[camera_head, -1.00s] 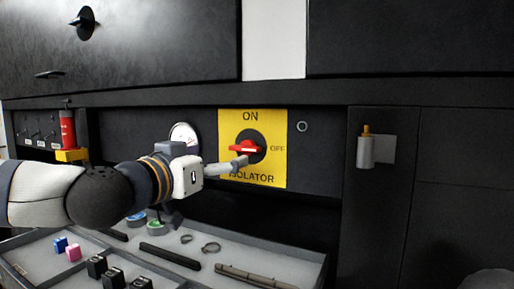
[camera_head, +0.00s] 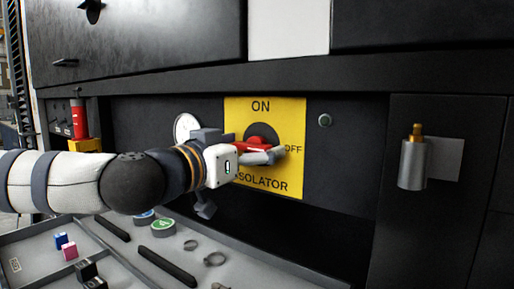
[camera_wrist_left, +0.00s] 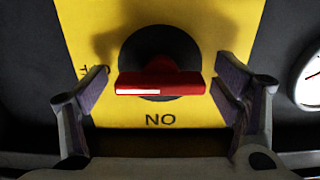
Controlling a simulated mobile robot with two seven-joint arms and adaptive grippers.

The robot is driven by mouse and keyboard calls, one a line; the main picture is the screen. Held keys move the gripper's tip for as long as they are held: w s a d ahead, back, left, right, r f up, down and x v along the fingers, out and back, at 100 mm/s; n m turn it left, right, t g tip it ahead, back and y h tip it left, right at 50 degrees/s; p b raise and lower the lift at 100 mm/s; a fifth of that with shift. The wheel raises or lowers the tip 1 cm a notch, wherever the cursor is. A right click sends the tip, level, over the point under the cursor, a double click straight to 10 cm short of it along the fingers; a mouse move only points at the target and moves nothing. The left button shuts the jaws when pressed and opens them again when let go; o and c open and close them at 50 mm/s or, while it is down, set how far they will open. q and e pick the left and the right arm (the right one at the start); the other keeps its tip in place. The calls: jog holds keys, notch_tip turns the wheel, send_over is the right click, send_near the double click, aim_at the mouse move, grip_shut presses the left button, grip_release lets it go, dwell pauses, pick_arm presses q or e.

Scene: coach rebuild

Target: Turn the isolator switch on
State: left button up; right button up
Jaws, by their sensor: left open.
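The isolator switch is a red handle (camera_head: 259,143) on a round black base, set on a yellow plate (camera_head: 290,180) marked ON at the top and OFF at the right. My left gripper (camera_head: 270,155) is at the switch, partly hiding the handle in the head view. Its open fingers (camera_wrist_left: 160,88) stand at either end of the handle, with a visible gap on each side. My right gripper is not in view.
Below is a grey tray (camera_head: 30,262) with rings, dark bars and small blocks. A white gauge (camera_head: 186,127) is left of the plate, a red cylinder (camera_head: 79,119) farther left. A metal cylinder with a brass top (camera_head: 412,165) is mounted at the right. A dark cabinet overhangs above.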

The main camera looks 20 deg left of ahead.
pick_arm(q)
jog(key=shift+s, duration=0.1)
jog(key=c, duration=1.1)
jog(key=shift+c, duration=0.2)
jog(key=n, duration=0.9)
jog(key=shift+n, duration=0.3)
jog(key=n, duration=0.4)
jog(key=shift+r, duration=0.1)
jog(key=shift+n, duration=2.1)
jog(key=shift+r, duration=0.1)
